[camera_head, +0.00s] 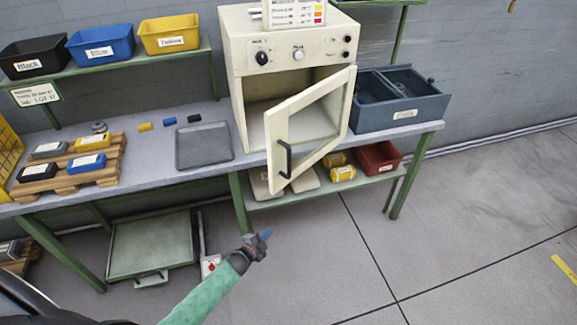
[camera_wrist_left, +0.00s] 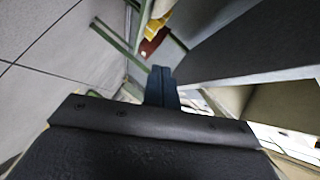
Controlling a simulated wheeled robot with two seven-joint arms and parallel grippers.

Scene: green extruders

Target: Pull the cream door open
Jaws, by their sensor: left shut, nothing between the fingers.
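The cream door (camera_head: 309,127) belongs to the cream oven-like cabinet (camera_head: 284,52) on the bench. It stands partly open, swung outward from its right side, with a window in its frame. Its dark handle (camera_head: 286,158) is at the door's left edge. My left gripper (camera_head: 265,234) is shut and empty, below and to the left of the handle, apart from the door. In the left wrist view its closed fingers (camera_wrist_left: 161,86) point forward with nothing between them. My right gripper is in neither view.
A grey tray (camera_head: 204,146) lies left of the cabinet and a blue-grey bin (camera_head: 399,98) stands right of it. A red bin (camera_head: 378,158) and yellow items (camera_head: 342,173) sit on the lower shelf under the door. The floor in front is clear.

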